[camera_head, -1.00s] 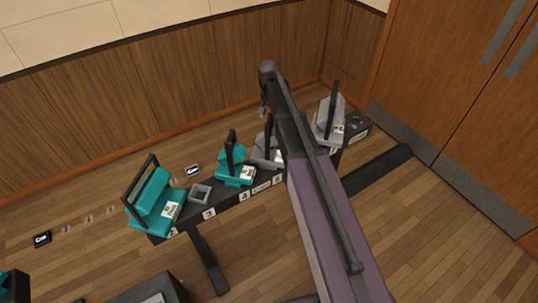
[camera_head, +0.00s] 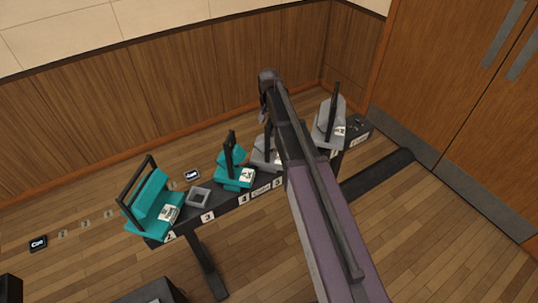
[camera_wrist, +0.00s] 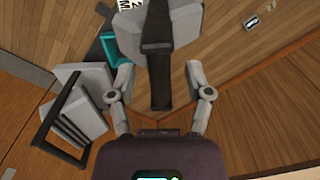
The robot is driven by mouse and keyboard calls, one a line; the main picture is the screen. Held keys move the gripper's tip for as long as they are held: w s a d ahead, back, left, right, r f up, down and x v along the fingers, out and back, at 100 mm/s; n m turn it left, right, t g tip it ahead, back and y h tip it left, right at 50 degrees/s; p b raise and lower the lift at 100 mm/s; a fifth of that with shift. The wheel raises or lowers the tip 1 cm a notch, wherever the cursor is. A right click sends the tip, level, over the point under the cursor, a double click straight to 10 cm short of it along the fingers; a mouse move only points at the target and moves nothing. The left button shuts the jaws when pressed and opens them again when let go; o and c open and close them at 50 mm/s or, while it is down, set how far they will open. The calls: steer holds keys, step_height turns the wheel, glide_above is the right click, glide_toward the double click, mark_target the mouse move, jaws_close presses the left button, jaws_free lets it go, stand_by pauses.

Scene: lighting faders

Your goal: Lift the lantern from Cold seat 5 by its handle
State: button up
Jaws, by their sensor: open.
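The grey lantern at seat 5 (camera_head: 260,155) stands on the black rail, partly hidden behind my arm in the head view. In the wrist view this grey lantern (camera_wrist: 180,22) is at the top middle, with its black handle (camera_wrist: 160,88) upright toward the camera. My gripper (camera_wrist: 160,68) is open, one finger on each side of the handle, with a visible gap at both sides. In the head view the fingers are mostly hidden by my arm.
Another grey lantern (camera_head: 328,122) stands close by on the rail and shows at left in the wrist view (camera_wrist: 85,105). Teal lanterns stand at seat 4 (camera_head: 232,172) and farther left (camera_head: 152,205). An empty grey holder (camera_head: 199,197) sits between them. A wood-panelled wall (camera_head: 190,105) is behind.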

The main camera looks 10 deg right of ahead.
jaws_close()
steer(key=shift+r, duration=0.2)
stand_by(0.3)
steer(key=shift+r+p, duration=1.7)
steer(key=shift+p, duration=0.25)
steer(key=shift+s+f, duration=0.1)
steer(key=shift+s, duration=0.4)
steer(key=s+r+p, duration=0.1)
steer(key=s, duration=1.4)
steer(key=shift+r, duration=0.2)
steer(key=shift+d, duration=0.1)
